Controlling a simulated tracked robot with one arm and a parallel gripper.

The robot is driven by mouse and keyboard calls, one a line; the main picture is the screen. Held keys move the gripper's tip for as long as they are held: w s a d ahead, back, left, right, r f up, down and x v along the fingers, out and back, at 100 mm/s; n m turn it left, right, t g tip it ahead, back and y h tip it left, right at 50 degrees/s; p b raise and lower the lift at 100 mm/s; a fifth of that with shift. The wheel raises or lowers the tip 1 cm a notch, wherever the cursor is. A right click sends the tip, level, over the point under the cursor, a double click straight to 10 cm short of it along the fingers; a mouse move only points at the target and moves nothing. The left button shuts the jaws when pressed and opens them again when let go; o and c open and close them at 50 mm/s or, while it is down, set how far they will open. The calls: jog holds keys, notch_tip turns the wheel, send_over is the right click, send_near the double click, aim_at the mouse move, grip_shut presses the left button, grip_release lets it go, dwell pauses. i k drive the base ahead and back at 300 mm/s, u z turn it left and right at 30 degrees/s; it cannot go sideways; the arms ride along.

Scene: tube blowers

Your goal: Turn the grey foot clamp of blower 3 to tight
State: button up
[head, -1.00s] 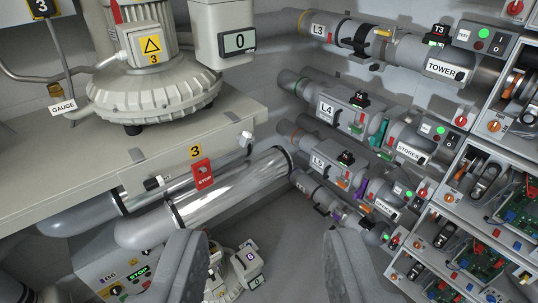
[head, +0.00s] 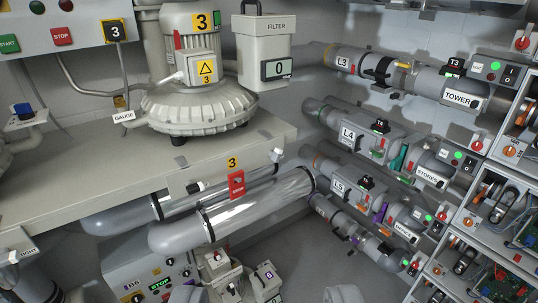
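Blower 3 (head: 200,105) is a pale grey ribbed unit with a yellow 3 plate, standing on the grey bench (head: 95,170) at upper left. Its black feet show under the round housing. I cannot tell whether either is the grey foot clamp.
A filter box (head: 264,50) stands behind the blower. Labelled pipes, such as the TOWER line (head: 450,90), and open shelves (head: 490,200) fill the right. Grey floor shows at lower middle.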

aim_at(275, 156)
jog(key=i, duration=0.85)
jog(key=z, duration=0.05)
